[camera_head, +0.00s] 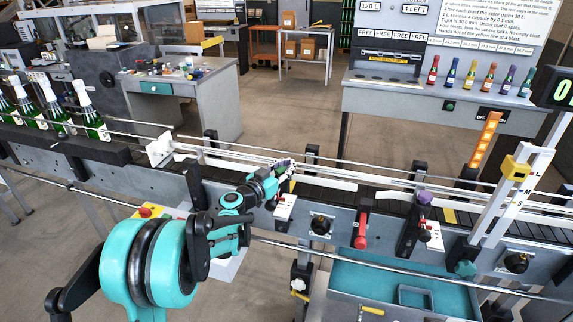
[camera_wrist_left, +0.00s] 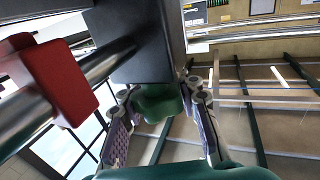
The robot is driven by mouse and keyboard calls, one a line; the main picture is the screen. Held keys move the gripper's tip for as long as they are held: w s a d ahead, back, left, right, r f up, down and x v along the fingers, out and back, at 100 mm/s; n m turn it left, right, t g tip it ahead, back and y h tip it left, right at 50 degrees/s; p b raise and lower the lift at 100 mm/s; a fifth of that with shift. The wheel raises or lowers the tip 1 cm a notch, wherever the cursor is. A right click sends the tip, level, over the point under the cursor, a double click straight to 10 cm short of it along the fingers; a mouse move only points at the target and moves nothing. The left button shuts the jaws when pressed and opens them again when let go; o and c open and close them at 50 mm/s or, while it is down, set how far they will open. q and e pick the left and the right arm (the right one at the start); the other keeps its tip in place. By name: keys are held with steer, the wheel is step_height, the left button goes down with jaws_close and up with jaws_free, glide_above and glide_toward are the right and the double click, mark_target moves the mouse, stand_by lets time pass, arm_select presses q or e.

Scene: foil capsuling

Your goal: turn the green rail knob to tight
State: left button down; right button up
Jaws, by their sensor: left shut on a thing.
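The green rail knob (camera_wrist_left: 158,103) shows in the left wrist view, under a dark grey block and between the two finger pads of my left gripper (camera_wrist_left: 162,98). The gripper is shut on the knob, with a finger on either side. In the head view my left gripper (camera_head: 282,170) reaches the near side of the conveyor, and its fingers mostly hide the knob there. Any tight or loose mark on the knob cannot be made out. My right gripper is not in view.
In the wrist view a red block (camera_wrist_left: 58,80) on a metal rod is close to the left. Along the conveyor's front are a red handle (camera_head: 361,238), a purple knob (camera_head: 424,198) and a teal star knob (camera_head: 465,269). Green bottles (camera_head: 57,112) stand at the far left.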

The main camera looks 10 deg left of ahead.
arm_select(q)
steer(key=shift+s+d+m+g+h+p, duration=0.35)
steer(key=shift+s+m+g+h+p, duration=0.3)
steer(key=shift+m+g+h, duration=1.65)
steer(key=shift+s+d+m+g+h+p, duration=0.6)
steer(key=shift+m+g+h, duration=0.85)
steer(key=shift+m+g, duration=1.65)
steer(key=shift+s+d+m+g+h+p, duration=0.15)
steer(key=shift+s+m+g+h+p, duration=0.5)
steer(key=shift+m+g+h, duration=2.05)
steer(key=shift+w+n+g+y, duration=0.1)
steer(key=shift+n+g+y, duration=0.7)
steer(key=shift+g, duration=0.3)
steer(key=c, duration=1)
jaws_free()
steer(key=shift+c, duration=0.2)
step_height(320, 180, up, 10)
